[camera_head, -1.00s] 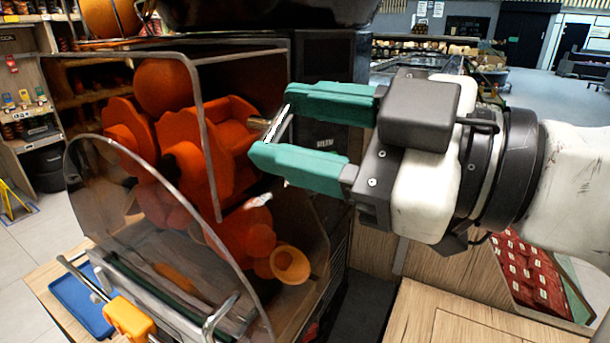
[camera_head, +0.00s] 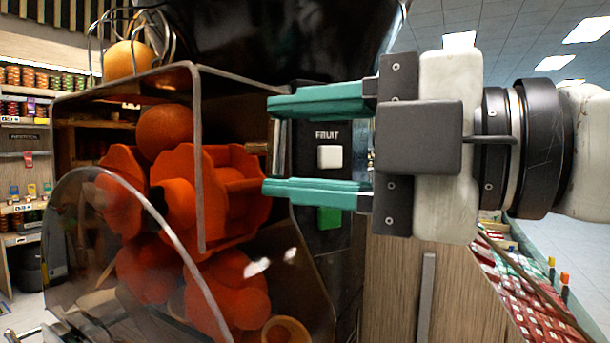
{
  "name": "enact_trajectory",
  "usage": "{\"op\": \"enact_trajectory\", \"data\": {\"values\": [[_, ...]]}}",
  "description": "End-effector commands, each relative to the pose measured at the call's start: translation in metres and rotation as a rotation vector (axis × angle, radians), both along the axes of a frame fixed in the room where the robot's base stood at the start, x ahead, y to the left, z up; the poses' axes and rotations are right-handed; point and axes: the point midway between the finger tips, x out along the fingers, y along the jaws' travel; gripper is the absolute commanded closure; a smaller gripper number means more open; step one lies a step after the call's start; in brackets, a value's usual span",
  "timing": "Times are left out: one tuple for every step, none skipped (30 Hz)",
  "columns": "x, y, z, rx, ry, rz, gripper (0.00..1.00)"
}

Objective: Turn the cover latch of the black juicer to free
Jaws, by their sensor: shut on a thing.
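The black juicer (camera_head: 265,45) fills the left and middle of the view, with a clear cover (camera_head: 110,235) over its orange squeezing drums (camera_head: 205,185). The cover latch (camera_head: 277,148) is a small silver bar on a short metal shaft at the cover's right side. The bar stands about upright in the picture. My gripper (camera_head: 267,147) reaches in from the right. Its two teal fingers, one above and one below, are closed on the ends of the latch bar. The fingertips partly hide the bar's ends.
A panel marked FRUIT with a white button (camera_head: 330,156) and a green button (camera_head: 329,218) lies just behind the fingers. A wire basket holding an orange (camera_head: 128,60) is above the cover. A wooden cabinet front (camera_head: 400,285) is below my gripper.

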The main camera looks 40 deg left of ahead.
Motion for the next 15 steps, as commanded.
{"op": "enact_trajectory", "data": {"values": [[-0.0002,0.0001,-0.0029,0.004,-0.024,0.001,0.82],[-0.0003,0.0001,-0.0029,0.006,-0.038,0.001,0.82],[-0.0004,0.0002,-0.0027,0.01,-0.053,0.001,0.82],[-0.0006,0.0004,-0.0026,0.013,-0.065,0.002,0.82],[-0.0007,0.0004,-0.0024,0.015,-0.076,0.002,0.82],[-0.0009,0.0004,-0.0022,0.018,-0.086,0.002,0.82],[-0.0009,0.0005,-0.0021,0.02,-0.094,0.002,0.82],[-0.0009,0.0005,-0.002,0.021,-0.101,0.003,0.82],[-0.001,0.0005,-0.0019,0.023,-0.109,0.003,0.82],[-0.001,0.0005,-0.0018,0.024,-0.112,0.003,0.82],[-0.0008,0.0005,-0.0017,0.025,-0.116,0.003,0.82],[-0.0008,0.0005,-0.0016,0.026,-0.12,0.003,0.82],[-0.001,0.0006,-0.0016,0.027,-0.122,0.003,0.82],[-0.0008,0.0006,-0.0015,0.027,-0.124,0.003,0.82],[-0.0008,0.0005,-0.0015,0.028,-0.126,0.003,0.82]]}}
